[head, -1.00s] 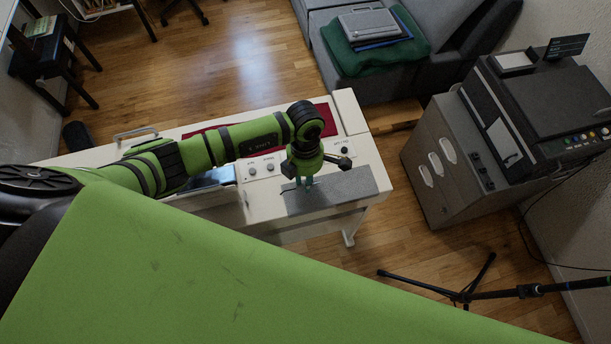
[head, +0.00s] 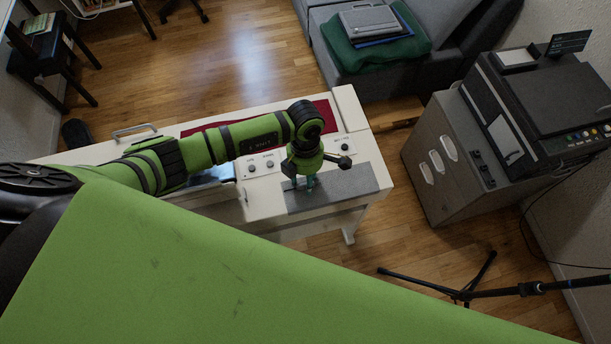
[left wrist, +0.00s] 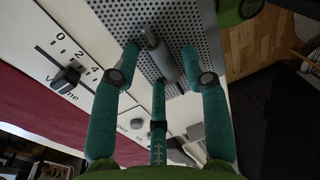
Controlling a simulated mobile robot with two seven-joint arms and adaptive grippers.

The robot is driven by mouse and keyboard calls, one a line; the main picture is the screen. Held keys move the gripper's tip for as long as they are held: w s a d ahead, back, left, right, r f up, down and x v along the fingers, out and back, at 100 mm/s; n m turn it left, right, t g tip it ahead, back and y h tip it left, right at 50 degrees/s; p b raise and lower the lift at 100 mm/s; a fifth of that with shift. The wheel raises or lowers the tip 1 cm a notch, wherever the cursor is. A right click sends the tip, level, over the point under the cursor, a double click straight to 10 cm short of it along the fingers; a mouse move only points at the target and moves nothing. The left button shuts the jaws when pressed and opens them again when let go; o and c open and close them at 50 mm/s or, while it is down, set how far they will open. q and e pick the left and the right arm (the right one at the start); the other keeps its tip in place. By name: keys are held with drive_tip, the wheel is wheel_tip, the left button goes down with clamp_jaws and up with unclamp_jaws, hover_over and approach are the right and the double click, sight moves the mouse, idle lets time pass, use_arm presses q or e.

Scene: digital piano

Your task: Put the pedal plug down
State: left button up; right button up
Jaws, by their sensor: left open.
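The pedal plug (left wrist: 162,58) is a small grey cylinder with a narrower end, seen in the left wrist view against the perforated grey speaker panel (left wrist: 198,25). It appears to rest on the panel, though the contact is not clear. My left gripper (left wrist: 160,68) has its three teal fingers spread around the plug, with gaps beside it. In the head view my left gripper (head: 303,184) points down over the left part of the speaker panel (head: 350,187); the plug cannot be made out there. My right gripper is not in view.
The white piano top carries small knobs (head: 270,163) and a volume slider (left wrist: 67,78). A red cloth (head: 325,115) lies along the far side. A grey cabinet with a printer (head: 545,95) stands to the right, and a microphone stand (head: 465,293) is near it.

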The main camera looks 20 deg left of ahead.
use_arm(q)
drive_tip(key=shift+r, duration=0.2)
wheel_tip(320, 180, up, 12)
drive_tip(key=w+b, duration=0.1)
drive_tip(key=shift+w+a+r, duration=0.2)
drive_tip(key=shift+w+a, duration=0.1)
drive_tip(key=shift+a, duration=0.05)
idle(0.3)
